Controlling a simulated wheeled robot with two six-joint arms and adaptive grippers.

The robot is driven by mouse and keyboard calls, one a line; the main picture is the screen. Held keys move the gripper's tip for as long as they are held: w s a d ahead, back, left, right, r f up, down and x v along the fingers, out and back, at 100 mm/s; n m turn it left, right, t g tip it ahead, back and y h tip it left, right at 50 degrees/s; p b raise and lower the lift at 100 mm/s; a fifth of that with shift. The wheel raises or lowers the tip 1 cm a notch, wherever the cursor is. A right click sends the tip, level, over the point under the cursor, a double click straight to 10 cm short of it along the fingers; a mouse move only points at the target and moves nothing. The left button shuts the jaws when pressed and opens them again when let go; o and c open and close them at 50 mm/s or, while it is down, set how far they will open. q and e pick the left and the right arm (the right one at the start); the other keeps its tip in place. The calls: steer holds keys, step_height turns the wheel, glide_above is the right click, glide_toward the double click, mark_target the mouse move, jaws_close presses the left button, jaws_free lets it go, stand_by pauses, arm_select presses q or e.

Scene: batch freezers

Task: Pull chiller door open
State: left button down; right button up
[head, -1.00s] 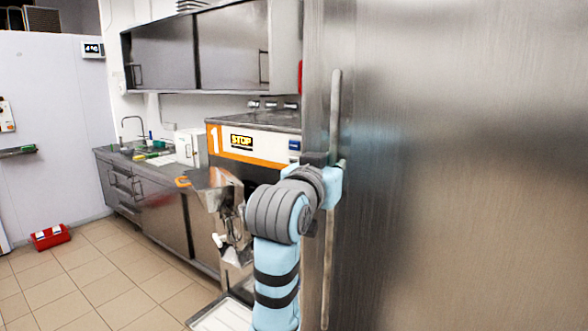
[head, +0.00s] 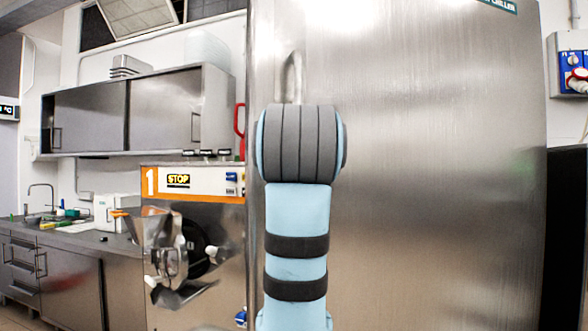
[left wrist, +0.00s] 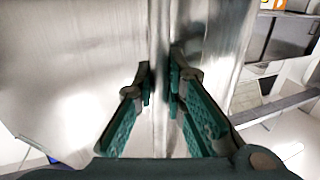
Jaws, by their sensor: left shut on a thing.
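The chiller door (head: 430,190) is a tall brushed steel panel filling the middle and right of the head view. Its vertical bar handle (head: 292,72) shows only at the top, near the door's left edge; the rest is hidden behind my left arm. In the left wrist view my left gripper (left wrist: 160,80) has its green-padded fingers on either side of the handle bar (left wrist: 160,30) and is shut on it. In the head view that gripper is hidden behind the blue and grey arm. I cannot tell whether the door stands ajar. My right gripper is not in view.
A batch freezer (head: 200,215) with an orange-trimmed panel stands left of the chiller. A steel counter (head: 75,255) and wall cabinets (head: 130,115) are further left. A socket box (head: 572,70) is on the wall at the far right, above a dark object (head: 568,230).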

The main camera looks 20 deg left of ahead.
mark_target(298, 88)
arm_select(q)
steer(key=shift+w+a+r, duration=0.1)
steer(key=shift+a+r, duration=0.05)
steer(key=c, duration=2.1)
jaws_free()
steer(key=o, duration=0.5)
steer(key=shift+s, duration=0.2)
steer(key=shift+c, duration=0.2)
steer(key=shift+w, duration=0.1)
steer(key=r, duration=0.9)
steer(key=shift+s+r, duration=0.25)
steer(key=shift+r, duration=0.35)
steer(key=shift+w, duration=0.1)
